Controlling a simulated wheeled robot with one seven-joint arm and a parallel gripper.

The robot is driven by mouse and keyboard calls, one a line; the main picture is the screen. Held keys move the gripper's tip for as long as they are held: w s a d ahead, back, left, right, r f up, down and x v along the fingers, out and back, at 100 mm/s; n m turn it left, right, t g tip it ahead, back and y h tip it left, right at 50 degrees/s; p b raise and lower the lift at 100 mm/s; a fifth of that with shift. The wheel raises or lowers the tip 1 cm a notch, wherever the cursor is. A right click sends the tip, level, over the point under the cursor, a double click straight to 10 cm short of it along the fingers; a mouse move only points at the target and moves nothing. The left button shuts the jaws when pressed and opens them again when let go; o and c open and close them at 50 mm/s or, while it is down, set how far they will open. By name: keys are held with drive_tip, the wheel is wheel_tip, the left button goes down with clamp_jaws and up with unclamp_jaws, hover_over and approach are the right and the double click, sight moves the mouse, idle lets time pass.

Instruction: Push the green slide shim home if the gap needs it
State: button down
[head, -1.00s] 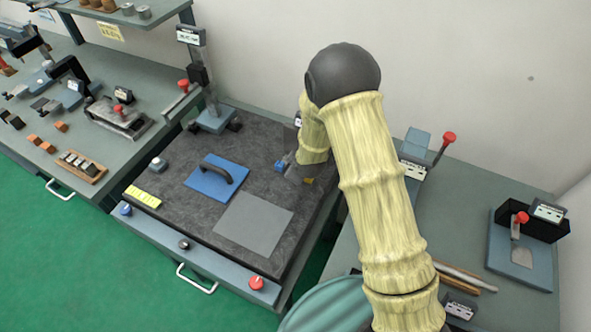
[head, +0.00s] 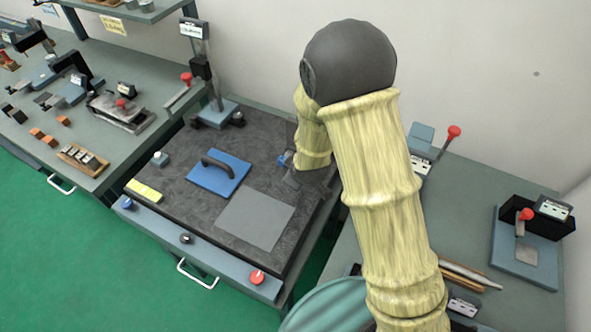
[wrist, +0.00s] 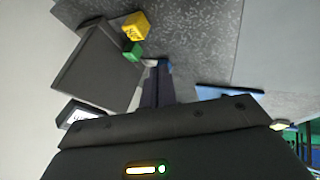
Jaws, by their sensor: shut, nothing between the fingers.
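The green slide shim (wrist: 132,51) shows in the wrist view as a small green block against the side of a dark grey block (wrist: 97,68). A yellow block (wrist: 135,26) sits just beyond it. My gripper (wrist: 158,66) is shut and empty, its fingertips a little to the right of the green shim, with a visible space between. A small blue piece (wrist: 165,63) shows right at the fingertips; I cannot tell whether they touch. In the head view my gripper (head: 291,181) is low over the dark stone plate, and my arm hides the green and yellow pieces.
The dark stone plate (head: 180,215) carries a blue plate with a black handle (head: 218,173), a grey sheet (head: 255,219) and a gauge stand (head: 215,112). A side bench with red-knobbed fixtures (head: 525,250) stands at right.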

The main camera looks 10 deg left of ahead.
drive_tip(key=shift+v, duration=2.1)
drive_tip(key=s+d+r+m+g, duration=0.1)
drive_tip(key=s+d+r+m, duration=0.2)
drive_tip(key=d, duration=0.4)
drive_tip(key=s+d+r+m+g+h, duration=0.1)
drive_tip(key=s+d+r+m+g, duration=0.1)
drive_tip(key=s+d+m, duration=0.3)
drive_tip(key=s+d+r+m+g+h, duration=0.1)
drive_tip(key=s+d+r+m, duration=0.2)
drive_tip(key=d, duration=0.5)
drive_tip(key=shift+s+d+r+m, duration=0.3)
drive_tip(key=shift+s+m, duration=0.45)
drive_tip(key=shift+m, duration=0.15)
drive_tip(key=shift+s, duration=0.2)
drive_tip(key=shift+w, duration=0.15)
